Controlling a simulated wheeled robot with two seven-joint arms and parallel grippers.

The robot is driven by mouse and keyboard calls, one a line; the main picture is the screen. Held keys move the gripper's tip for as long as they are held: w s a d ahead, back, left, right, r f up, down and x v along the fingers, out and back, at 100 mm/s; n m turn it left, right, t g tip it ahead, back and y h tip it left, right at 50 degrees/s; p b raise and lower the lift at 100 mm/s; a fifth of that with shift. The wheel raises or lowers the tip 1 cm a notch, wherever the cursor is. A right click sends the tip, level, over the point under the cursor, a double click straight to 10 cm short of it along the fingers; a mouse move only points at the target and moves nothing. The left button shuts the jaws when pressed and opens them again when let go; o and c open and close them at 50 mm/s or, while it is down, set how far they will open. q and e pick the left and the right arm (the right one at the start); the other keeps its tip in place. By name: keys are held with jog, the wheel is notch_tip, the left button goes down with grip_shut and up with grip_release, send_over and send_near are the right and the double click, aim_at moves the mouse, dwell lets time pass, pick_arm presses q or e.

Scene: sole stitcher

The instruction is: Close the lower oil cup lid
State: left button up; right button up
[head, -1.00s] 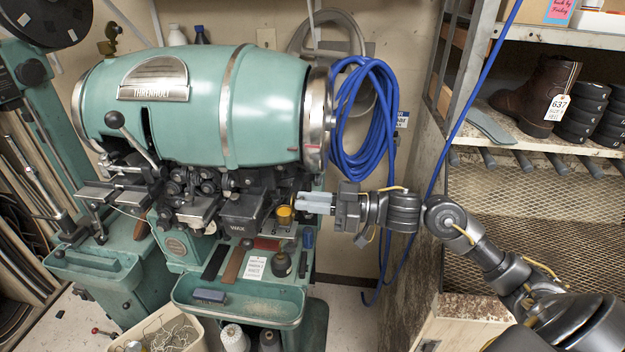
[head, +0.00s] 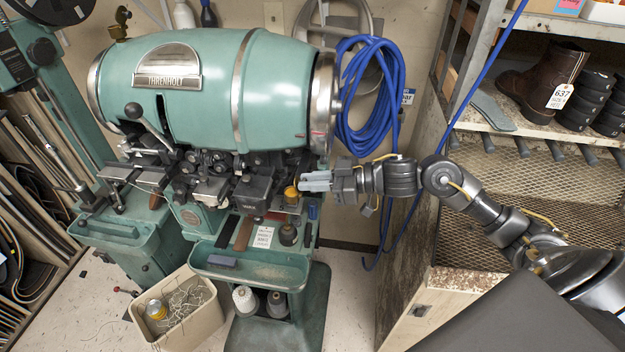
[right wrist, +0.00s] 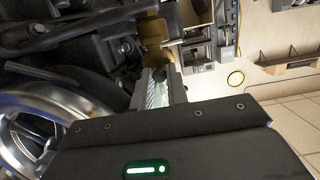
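The lower oil cup (head: 291,193) is a small yellow-amber cup at the lower front right of the green stitching machine (head: 205,95), in the head view. Its lid is too small to tell open from shut. My right gripper (head: 306,182) comes in from the right, its pale fingertips right beside the cup's upper right side. I cannot tell whether they touch it or whether the fingers are apart. In the right wrist view, the pale fingers (right wrist: 158,92) point up toward a brass-coloured part (right wrist: 152,35), partly hidden by the gripper body. My left gripper is not in view.
A blue hose coil (head: 366,95) hangs behind my right wrist. A green tray (head: 250,272) juts out below the cup. A rusty-edged shelf unit (head: 420,215) stands at the right. A bin (head: 180,315) sits on the floor.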

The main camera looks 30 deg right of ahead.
jog(key=o, duration=0.4)
jog(key=shift+o, duration=0.2)
jog(key=b+v, duration=0.4)
jog(key=v, duration=0.6)
jog(key=shift+s+d+b, duration=0.2)
jog(key=shift+d+b, duration=0.1)
jog(key=shift+b, duration=0.1)
